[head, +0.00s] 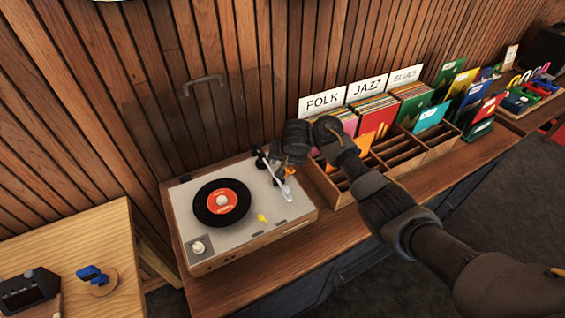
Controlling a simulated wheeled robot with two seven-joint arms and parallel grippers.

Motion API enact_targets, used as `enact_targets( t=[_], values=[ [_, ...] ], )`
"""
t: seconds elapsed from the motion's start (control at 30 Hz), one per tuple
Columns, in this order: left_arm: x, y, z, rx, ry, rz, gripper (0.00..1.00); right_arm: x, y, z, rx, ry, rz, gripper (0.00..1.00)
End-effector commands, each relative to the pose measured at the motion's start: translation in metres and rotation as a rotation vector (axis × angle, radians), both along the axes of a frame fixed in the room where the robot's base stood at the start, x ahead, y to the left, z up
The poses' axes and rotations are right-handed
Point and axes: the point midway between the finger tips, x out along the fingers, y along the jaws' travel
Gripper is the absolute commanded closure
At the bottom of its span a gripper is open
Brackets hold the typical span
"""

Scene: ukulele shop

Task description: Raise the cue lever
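The turntable (289,230) sits on the long wooden counter, with a black record with a red label (222,200) on its platter. A pale tonearm (285,192) lies to the right of the record. A small orange part (291,170) shows near the tonearm's base, and a small yellow part (262,218) shows on the front deck. I cannot tell which is the cue lever or how it stands. My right gripper (268,163) is over the tonearm's base at the deck's back right; its fingers are dark and largely hidden. My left gripper is not in view.
Wooden record bins (405,151) labelled FOLK, JAZZ and BLUES stand right of the turntable, under my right arm. A slatted wall with a clear lid (203,80) rises behind the turntable. A lighter table (100,240) at the left holds a black device (28,292) and a blue item (92,274).

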Motion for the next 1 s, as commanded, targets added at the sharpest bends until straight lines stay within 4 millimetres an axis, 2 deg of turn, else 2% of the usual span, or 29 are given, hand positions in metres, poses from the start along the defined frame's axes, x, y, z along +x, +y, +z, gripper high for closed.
enact_targets(
  t=[0.13,0.4,0.57,0.8,1.0],
  values=[
    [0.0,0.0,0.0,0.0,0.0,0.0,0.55,0.0,0.0,0.0,0.0,0.0,0.0,0.65],
    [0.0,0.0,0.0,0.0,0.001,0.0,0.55,0.0,0.0,0.001,0.0,0.0,0.0,1.0],
    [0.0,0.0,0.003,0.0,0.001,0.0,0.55,0.001,0.0,0.002,-0.003,0.006,0.0,1.0],
    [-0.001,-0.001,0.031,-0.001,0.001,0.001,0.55,0.007,0.002,0.01,-0.044,0.106,-0.005,1.0],
    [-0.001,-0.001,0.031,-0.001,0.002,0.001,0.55,0.013,0.003,0.005,-0.084,0.202,-0.008,1.0]
  ],
)
